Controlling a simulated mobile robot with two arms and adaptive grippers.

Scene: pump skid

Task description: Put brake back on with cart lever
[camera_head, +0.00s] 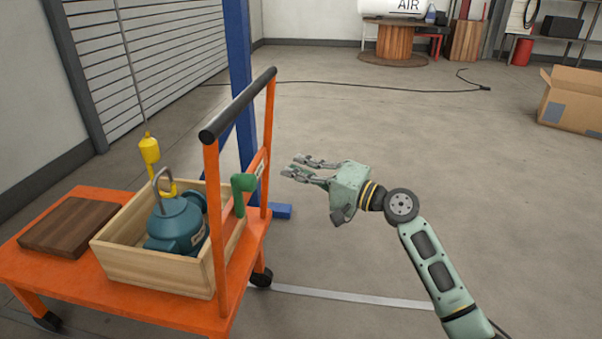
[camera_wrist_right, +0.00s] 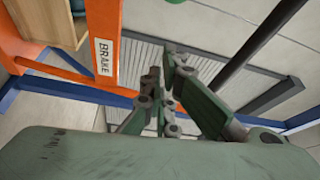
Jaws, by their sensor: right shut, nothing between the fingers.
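The orange cart (camera_head: 70,275) stands at the left, with a black push bar (camera_head: 240,103) on orange uprights. A green lever (camera_head: 243,184) sits at the cart's handle frame, its grip end up. A white BRAKE label (camera_wrist_right: 103,57) shows on an orange bar in the right wrist view. My right gripper (camera_head: 290,167) is to the right of the lever, shut and empty, apart from it. Its fingers also show in the wrist view (camera_wrist_right: 160,95). The lever cannot be made out in the wrist view. My left gripper is out of view.
On the cart are a wooden crate (camera_head: 150,272) holding a teal pump (camera_head: 177,222), and a dark wooden board (camera_head: 70,226). A blue post (camera_head: 238,50) rises behind the cart. A cardboard box (camera_head: 570,103) stands far right. The floor right of the cart is mostly clear.

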